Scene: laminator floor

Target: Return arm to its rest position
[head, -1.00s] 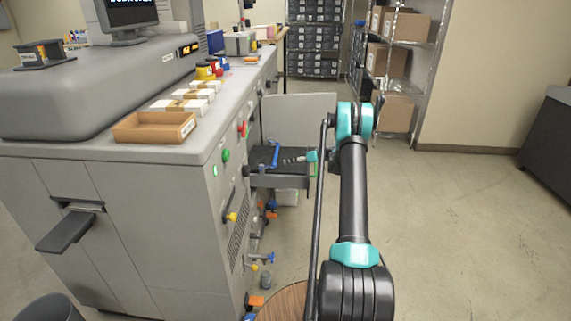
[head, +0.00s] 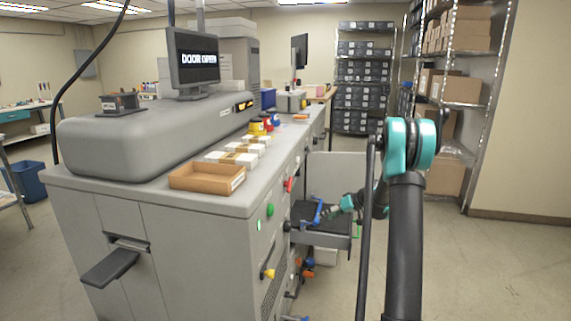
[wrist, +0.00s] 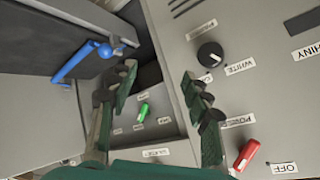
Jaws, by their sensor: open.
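My arm stretches up at the right of the head view and bends at its teal elbow. My gripper (head: 333,211) is small there, beside the open dark tray (head: 322,226) on the side of the grey machine (head: 150,210). In the wrist view my gripper (wrist: 160,88) is open, its two green fingers apart with nothing between them. Behind the fingers is a grey panel (wrist: 225,95) with a black knob (wrist: 210,54), a green switch (wrist: 144,111) and a red switch (wrist: 247,154). A blue handle (wrist: 80,62) lies left of the fingers.
A monitor (head: 194,57) on the machine reads "DOOR OPEN". A brown tray (head: 206,178) and white boxes sit on the machine's top. An open door panel (head: 340,172) stands behind the dark tray. Shelving with cartons (head: 450,88) is at the right. Floor at the right is clear.

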